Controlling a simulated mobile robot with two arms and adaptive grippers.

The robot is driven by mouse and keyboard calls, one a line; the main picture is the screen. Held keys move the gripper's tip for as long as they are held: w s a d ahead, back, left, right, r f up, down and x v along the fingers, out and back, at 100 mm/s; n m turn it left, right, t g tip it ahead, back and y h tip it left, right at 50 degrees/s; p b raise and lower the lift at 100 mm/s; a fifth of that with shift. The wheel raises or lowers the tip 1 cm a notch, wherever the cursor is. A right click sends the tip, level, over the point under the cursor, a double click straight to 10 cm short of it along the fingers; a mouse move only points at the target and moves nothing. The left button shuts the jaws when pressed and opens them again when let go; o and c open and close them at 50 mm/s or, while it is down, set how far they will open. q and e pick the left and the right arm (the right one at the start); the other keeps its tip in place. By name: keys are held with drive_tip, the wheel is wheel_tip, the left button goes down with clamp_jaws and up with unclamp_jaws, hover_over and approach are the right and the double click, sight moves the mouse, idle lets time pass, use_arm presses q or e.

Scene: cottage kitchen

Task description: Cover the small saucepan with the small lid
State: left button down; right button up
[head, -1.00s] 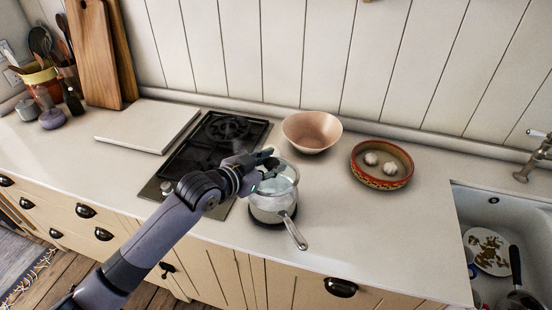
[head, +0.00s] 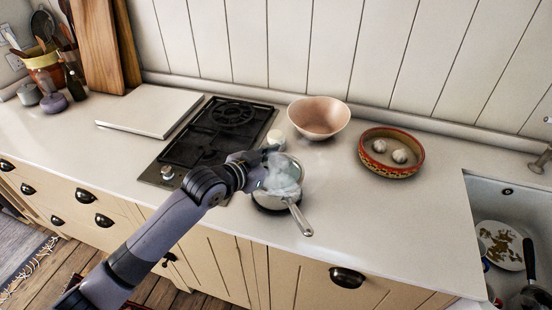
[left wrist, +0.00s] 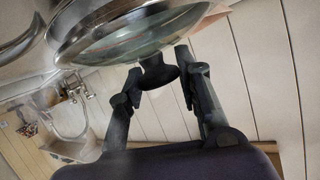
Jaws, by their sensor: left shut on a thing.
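The small saucepan (head: 270,204) is shiny metal and stands on the counter right of the hob, its handle pointing to the front right. My left gripper (head: 262,160) is at the lid's back left. In the left wrist view the gripper (left wrist: 160,88) is shut on the lid's dark knob (left wrist: 157,70), with the lid's metal rim and glass (left wrist: 140,38) beyond it. My right gripper is not in view.
The black hob (head: 215,128) lies left of the pan. A pink bowl (head: 318,116) and a red-rimmed dish (head: 391,168) with two pale pieces stand behind and to the right. A small white object (head: 276,137) is behind my gripper. The counter right of the pan is clear.

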use_arm(q)
drive_tip(key=shift+r, duration=0.1)
drive_tip(key=shift+p, duration=0.3)
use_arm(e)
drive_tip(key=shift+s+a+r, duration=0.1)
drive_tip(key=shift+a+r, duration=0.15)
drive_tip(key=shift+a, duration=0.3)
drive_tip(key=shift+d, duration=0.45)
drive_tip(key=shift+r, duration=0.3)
use_arm(q)
drive_tip(key=shift+f, duration=0.55)
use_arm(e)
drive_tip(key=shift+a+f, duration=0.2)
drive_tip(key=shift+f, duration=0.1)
use_arm(q)
drive_tip(key=c, duration=1.4)
unclamp_jaws()
drive_tip(key=shift+c, duration=0.2)
